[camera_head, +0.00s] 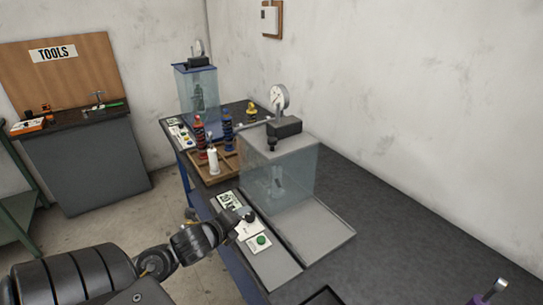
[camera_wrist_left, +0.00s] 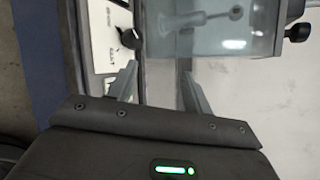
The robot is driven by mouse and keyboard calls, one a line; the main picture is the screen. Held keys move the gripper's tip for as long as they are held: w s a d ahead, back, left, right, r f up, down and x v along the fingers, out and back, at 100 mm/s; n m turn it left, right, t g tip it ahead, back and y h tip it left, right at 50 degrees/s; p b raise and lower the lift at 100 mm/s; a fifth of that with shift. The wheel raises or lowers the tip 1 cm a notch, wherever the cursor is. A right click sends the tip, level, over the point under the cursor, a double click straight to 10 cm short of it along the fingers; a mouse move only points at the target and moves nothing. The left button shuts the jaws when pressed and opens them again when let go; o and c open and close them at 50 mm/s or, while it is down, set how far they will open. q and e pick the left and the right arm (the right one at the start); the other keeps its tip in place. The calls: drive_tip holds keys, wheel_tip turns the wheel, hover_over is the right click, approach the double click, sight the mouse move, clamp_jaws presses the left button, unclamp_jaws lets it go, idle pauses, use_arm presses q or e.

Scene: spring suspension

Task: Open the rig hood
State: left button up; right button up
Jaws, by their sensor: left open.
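The rig hood (camera_head: 262,185) is a clear bluish box with a grey top, standing down over the near rig on the bench. A black block (camera_head: 284,127) sits on its top, with a small black knob below at the front. In the left wrist view the hood (camera_wrist_left: 225,40) is at the upper right, with a black knob (camera_wrist_left: 297,32) at its right end. A metal part shows through its wall. My left gripper (camera_head: 222,228) is beside the control panel, left of the hood and apart from it. In its wrist view the two fingers (camera_wrist_left: 158,72) are apart with nothing between them.
The white control panel (camera_head: 258,243) has a black dial and green button. A dial gauge (camera_head: 278,97) stands behind the hood. A wooden tray (camera_head: 213,172) holds coloured springs. A second rig (camera_head: 197,95) stands at the back.

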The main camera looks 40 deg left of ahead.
use_arm(q)
drive_tip(key=w+a+r+m+t+h, duration=0.1)
drive_tip(key=w+r+m+t, duration=0.15)
drive_tip(key=r+m, duration=0.2)
drive_tip(key=w+a+r+m+t, duration=0.1)
drive_tip(key=w+a+r+m, duration=0.1)
drive_tip(key=w+r+m, duration=0.3)
drive_tip(key=m+t+h, duration=0.2)
drive_tip(key=m, duration=0.4)
approach(268, 141)
drive_tip(key=w, duration=0.1)
drive_tip(key=w+p, duration=0.2)
drive_tip(key=w, duration=0.2)
drive_tip(key=w+p, duration=0.1)
drive_tip(key=w, duration=0.3)
drive_tip(key=shift+w+d+r+p, duration=0.15)
drive_tip(key=shift+w+r+p, duration=0.05)
drive_tip(key=shift+w+p, duration=0.2)
drive_tip(key=shift+w+d+f, duration=0.1)
drive_tip(key=shift+w+f, duration=0.1)
drive_tip(key=shift+w, duration=0.6)
clamp_jaws()
